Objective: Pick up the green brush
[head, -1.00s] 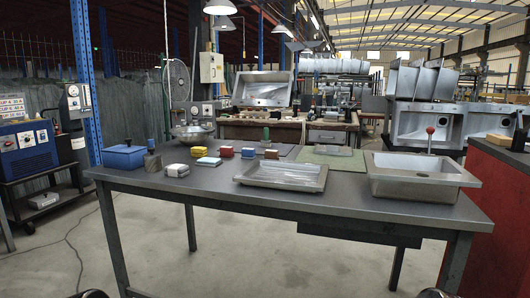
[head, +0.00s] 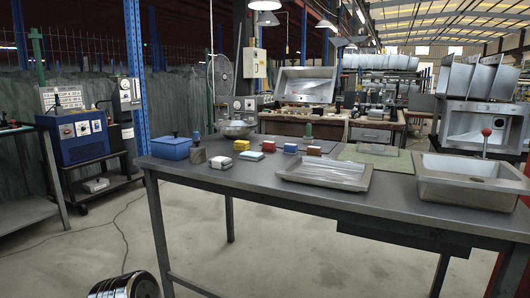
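A small upright green thing (head: 309,130), which looks like the green brush, stands at the back of the grey table (head: 210,178), behind the small red blocks. Its lower part is partly hidden by the blocks in front, so I cannot make out bristles. Neither of my grippers is in view. Only a round shiny metal part of mine shows at the bottom left edge, well short of the table.
Coloured blocks, including a red one (head: 314,150), lie in front of the green thing. A blue box (head: 171,148) stands left. A metal tray (head: 325,172), a green mat (head: 352,153) and a steel sink (head: 470,184) lie right. Open floor (head: 95,240) lies left of the table.

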